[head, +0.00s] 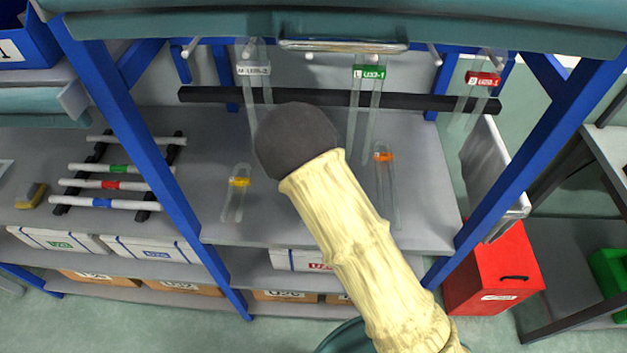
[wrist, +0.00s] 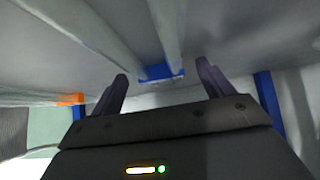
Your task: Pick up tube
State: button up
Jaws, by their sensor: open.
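In the wrist view, my gripper (wrist: 162,72) is open, with one dark finger on each side of a blue band (wrist: 161,74). Two pale tube legs (wrist: 170,30) run up from this band. I cannot tell whether the fingers touch it. An orange-banded tube (wrist: 70,99) lies to the left in that view. In the head view, my arm hides the gripper and the blue-banded tube. Clear tubes with a yellow band (head: 238,183) and an orange band (head: 384,157) stand on either side of my arm.
Tubes with white (head: 253,70), green (head: 369,72) and red (head: 482,79) labels hang above along a black bar (head: 212,94). A rack (head: 150,205) of white tubes lies left. Blue posts (head: 128,123) frame the shelf. A red box (head: 492,268) stands at right.

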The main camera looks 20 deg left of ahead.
jog(key=c, duration=1.1)
jog(key=shift+r, duration=0.15)
notch_tip(320, 180, up, 10)
jog(key=b, duration=0.1)
